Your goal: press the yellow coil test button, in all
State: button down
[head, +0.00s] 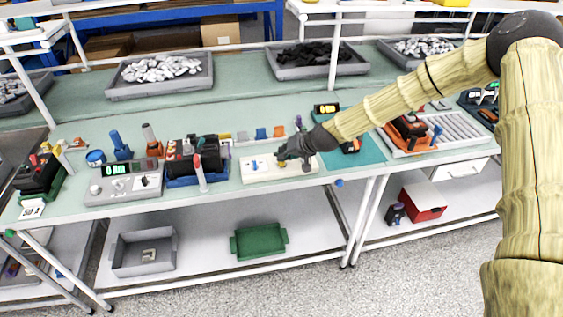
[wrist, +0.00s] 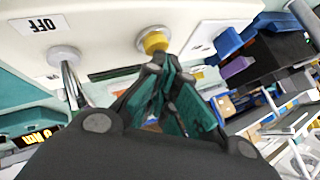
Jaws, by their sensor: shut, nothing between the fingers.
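The yellow button (wrist: 155,42) sits in a pale round collar on a white panel in the wrist view. My gripper (wrist: 168,72) is shut and empty, with its dark green fingertips right beside the yellow button. I cannot tell whether they touch it. In the head view my gripper (head: 281,156) is over the white panel (head: 272,177) on the bench, and the yellow button is not clearly visible behind it. A metal toggle lever (wrist: 70,82) and an "OFF" label (wrist: 40,25) are on the same panel, left of the button in the wrist view.
A grey device with a green display (head: 117,169) and a black-and-red device on a blue base (head: 190,160) stand left of the panel. Small coloured blocks (head: 261,133) are behind it. A teal mat (head: 368,148) lies to the right. Grey bins (head: 160,86) line the back.

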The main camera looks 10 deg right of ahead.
dwell(0.4)
jog(key=shift+r+p, duration=0.45)
jog(key=shift+r, duration=0.45)
notch_tip(320, 180, up, 5)
jog(key=shift+p, duration=1.25)
jog(key=shift+f, duration=0.1)
